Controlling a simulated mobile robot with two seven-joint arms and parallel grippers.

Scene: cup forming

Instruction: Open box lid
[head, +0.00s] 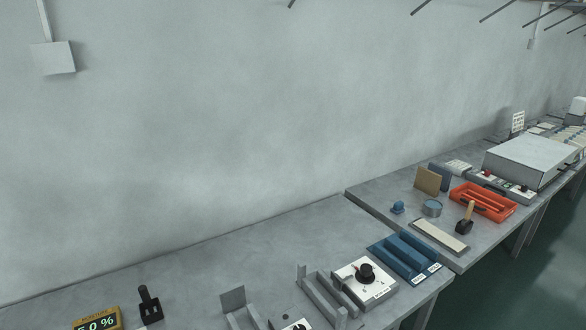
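A large pale grey box-shaped unit (533,152) stands on the far bench at the right. Its top looks flat and closed, but I cannot tell whether this is the task's box or whether the top is a lid. No other lidded box is clear in the head view. Neither of my grippers is in view.
The near bench (240,260) holds a blue rack (405,257), a white dial unit (364,283) and a display (97,320). Its back part is clear.

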